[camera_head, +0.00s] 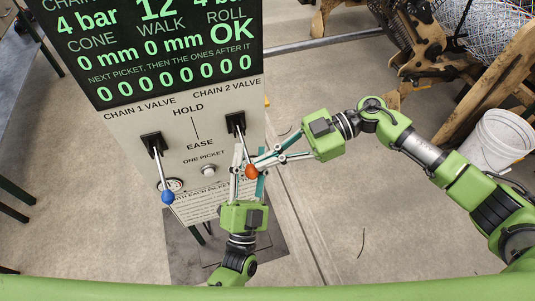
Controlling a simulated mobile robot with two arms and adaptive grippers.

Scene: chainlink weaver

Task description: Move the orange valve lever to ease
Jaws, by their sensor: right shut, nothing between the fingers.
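My left gripper (249,157) reaches up from below with fingers apart, one on each side of the knob in the picture. The fingers of both grippers overlap in view and partly hide the lever.
A blue-knobbed lever (168,196) hangs on the chain 1 valve to the left. A one-picket button (208,171) sits between the levers. The green-text display (150,50) is above. A white bucket (498,142) and wooden machine frame stand at right. The floor at lower right is mostly clear.

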